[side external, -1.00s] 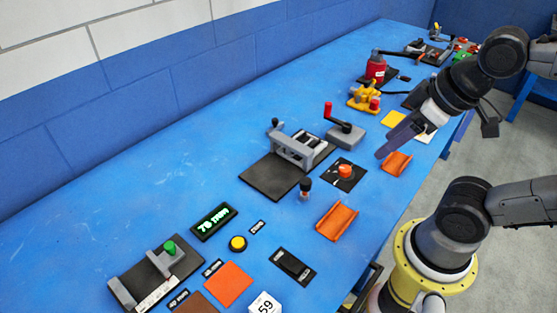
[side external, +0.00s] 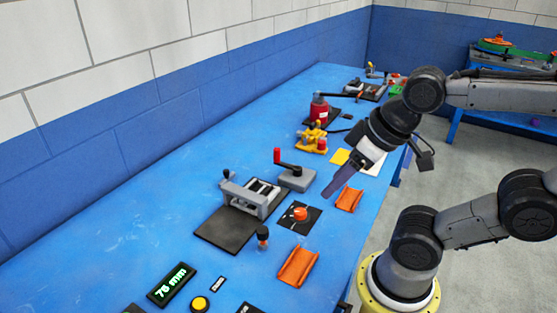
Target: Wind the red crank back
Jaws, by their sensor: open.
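The red crank has an upright red knob (side external: 277,156) on a dark arm over a grey base (side external: 298,180), and stands near the middle of the blue table. The knob points up at the left end of the arm. My gripper (side external: 332,190) comes in from the upper right, its purple-grey fingers pointing down and left. Its tips show just right of the grey base, apart from the knob, with nothing seen between them. From this side the fingers overlap, so the gap between them is hidden.
A grey frame on a black plate (side external: 218,232) stands left of the crank. A yellow part (side external: 313,139) and a red bottle (side external: 319,110) stand behind.

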